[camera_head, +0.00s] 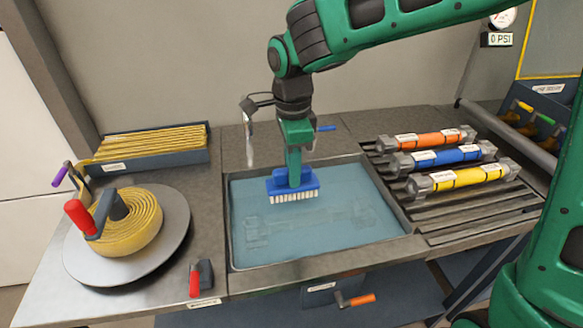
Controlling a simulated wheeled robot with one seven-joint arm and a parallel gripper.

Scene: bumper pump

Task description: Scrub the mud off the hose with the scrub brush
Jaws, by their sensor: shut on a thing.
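My gripper (294,166) is shut on a blue scrub brush (292,186) with white bristles. It holds the brush upright, bristles down, over the water basin (233,222) in the middle of the bench. I cannot tell whether the bristles touch the water. A yellow hose (140,220) is coiled on a round grey turntable at the left. A folded yellow length (155,143) lies in a dark tray behind it. I cannot make out mud on either.
Orange (425,139), blue (450,156) and yellow (460,179) capped tubes lie on a slatted rack at the right. A red-handled crank (83,217) stands at the coil. A small red-and-black part (201,278) sits at the bench's front edge. A gauge reads 0 PSI.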

